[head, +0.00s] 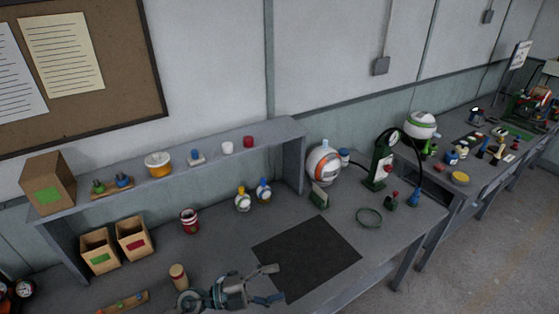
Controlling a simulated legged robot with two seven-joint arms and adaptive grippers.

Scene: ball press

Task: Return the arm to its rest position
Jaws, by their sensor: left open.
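My left gripper (275,283) is low in the head view, over the front of the grey workbench (215,252). Its two fingers are spread and point right, over the lower left part of a dark square mat (308,256). Nothing shows between the fingers. Only the hand end of the left arm is in view; the rest is cut off by the bottom edge. My right gripper is not in view. A green press (380,168) stands at the bench's right end, beside a white and orange ball (323,165).
A wooden cylinder (178,276) stands close to the left gripper's wrist. A raised shelf (215,146) carries several small things, with two open boxes below. A green ring (369,217) lies right of the mat.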

